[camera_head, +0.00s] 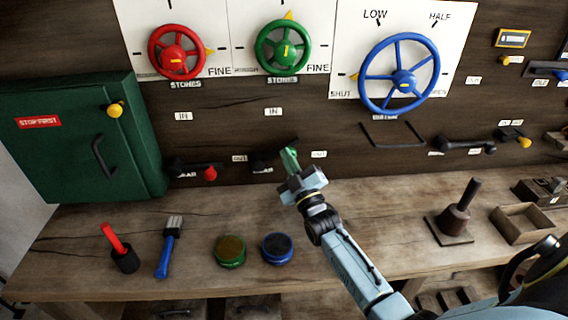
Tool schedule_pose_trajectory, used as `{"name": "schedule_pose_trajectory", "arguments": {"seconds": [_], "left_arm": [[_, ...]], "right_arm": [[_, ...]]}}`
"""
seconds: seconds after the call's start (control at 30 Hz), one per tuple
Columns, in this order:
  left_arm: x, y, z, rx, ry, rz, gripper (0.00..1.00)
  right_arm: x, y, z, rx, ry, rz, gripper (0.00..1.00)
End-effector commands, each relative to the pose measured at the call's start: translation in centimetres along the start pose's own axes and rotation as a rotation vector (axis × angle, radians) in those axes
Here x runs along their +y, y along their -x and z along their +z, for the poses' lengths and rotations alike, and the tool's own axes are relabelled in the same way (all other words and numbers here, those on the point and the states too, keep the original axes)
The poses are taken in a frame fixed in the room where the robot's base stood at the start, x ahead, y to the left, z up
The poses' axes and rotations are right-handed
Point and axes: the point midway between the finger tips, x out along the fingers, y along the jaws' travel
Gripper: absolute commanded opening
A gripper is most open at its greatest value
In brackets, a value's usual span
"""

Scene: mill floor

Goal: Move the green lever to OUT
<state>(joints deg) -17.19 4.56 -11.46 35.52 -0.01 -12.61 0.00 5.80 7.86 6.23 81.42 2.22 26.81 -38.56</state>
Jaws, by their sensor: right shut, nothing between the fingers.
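The green lever (289,157) is on the dark wooden wall. Its green grip sticks out to the right of its dark pivot and points roughly toward the OUT label (319,154) on its right. An IN label (273,111) is above the pivot. My right gripper (297,178) is shut and empty, just below and in front of the green grip, overlapping its lower end in the picture. I cannot tell whether they touch. My left gripper is not in view.
A red lever (210,174) with its own OUT label (239,158) is to the left. Red, green and blue handwheels (403,78) are above.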

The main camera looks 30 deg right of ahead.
Motion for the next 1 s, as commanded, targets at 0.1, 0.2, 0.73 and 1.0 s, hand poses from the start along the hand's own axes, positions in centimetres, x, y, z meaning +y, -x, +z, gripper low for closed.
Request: {"name": "schedule_pose_trajectory", "arguments": {"seconds": [0.1,0.2,0.73,1.0], "left_arm": [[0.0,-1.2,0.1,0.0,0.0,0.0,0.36],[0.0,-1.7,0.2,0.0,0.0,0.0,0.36],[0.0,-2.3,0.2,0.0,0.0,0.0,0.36],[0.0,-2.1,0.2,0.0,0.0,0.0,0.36]], "right_arm": [[-0.2,0.5,0.8,-0.001,-0.057,0.037,0.0],[-0.2,0.7,1.1,-0.001,-0.093,0.059,0.0],[-0.1,0.9,1.5,-0.001,-0.144,0.093,0.0],[-0.1,0.8,1.2,0.0,-0.143,0.092,0.0]]}}
